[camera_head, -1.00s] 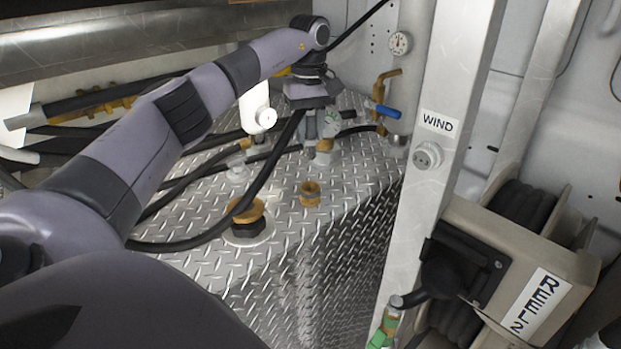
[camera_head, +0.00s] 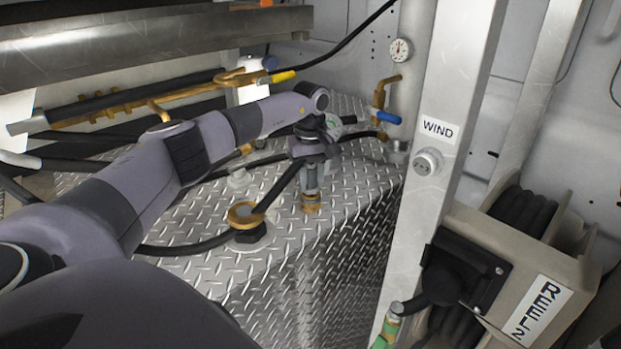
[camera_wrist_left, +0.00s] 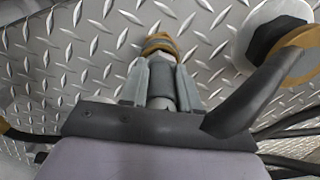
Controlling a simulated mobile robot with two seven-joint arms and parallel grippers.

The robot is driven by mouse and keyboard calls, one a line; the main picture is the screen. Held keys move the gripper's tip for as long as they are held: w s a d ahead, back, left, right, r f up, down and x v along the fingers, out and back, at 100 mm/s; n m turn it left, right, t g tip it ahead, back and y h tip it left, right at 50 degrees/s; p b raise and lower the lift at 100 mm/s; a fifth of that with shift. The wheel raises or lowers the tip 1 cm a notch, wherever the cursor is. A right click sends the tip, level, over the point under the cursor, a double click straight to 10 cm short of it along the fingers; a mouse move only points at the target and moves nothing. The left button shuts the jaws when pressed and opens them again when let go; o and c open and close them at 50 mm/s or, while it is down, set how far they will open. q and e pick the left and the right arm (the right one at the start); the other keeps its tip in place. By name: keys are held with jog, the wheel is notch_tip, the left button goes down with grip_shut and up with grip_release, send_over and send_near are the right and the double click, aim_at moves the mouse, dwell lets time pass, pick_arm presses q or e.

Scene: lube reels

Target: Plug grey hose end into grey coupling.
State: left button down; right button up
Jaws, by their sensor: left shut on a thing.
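My left gripper (camera_head: 311,184) points down on the diamond-plate tank top. It is shut on the grey hose end (camera_wrist_left: 162,82), which sits between its two light-grey fingers in the left wrist view. A brass fitting (camera_head: 311,205) stands upright on the plate directly under the fingertips. It also shows just beyond the hose end in the left wrist view (camera_wrist_left: 160,42). The hose end is lined up with this fitting and very close to it. I cannot tell whether they touch or how far one is inside the other. The fitting looks brass rather than grey. My right gripper is not in view.
A large brass-and-black cap (camera_head: 246,216) stands left of the gripper, near the black hose. A pale grey fitting (camera_head: 238,178) is behind it. A blue-handled valve (camera_head: 384,115), the WIND post (camera_head: 430,160) and the REEL2 housing (camera_head: 535,262) are to the right.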

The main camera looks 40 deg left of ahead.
pick_arm(q)
jog(key=shift+f, duration=0.1)
jog(key=c, duration=0.8)
grip_release()
notch_tip(320, 180, up, 12)
jog(key=shift+r, duration=0.15)
